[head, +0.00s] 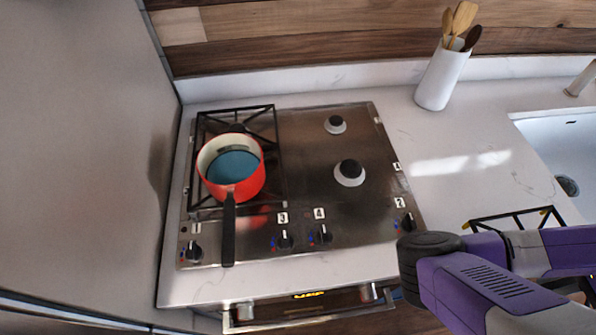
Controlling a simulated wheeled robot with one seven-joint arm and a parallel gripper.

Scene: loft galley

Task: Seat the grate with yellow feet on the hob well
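The grate with yellow feet (517,217) shows at the right, beside the hob's front right corner. It is a black bar frame with yellow at its corners. My purple and grey arm covers its near part, so I cannot tell whether it rests on the counter or is held. The hob well (305,170) is the bare right half of the steel hob, with a small burner (335,124) at the back and a larger burner (349,172) nearer the front. My gripper is not visible.
A red pot (247,184) stands on the black grate (272,125) over the hob's left half, its handle pointing forward. Knobs line the front. A white utensil crock (440,82) stands at the back right, and a sink (560,135) is at the far right.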

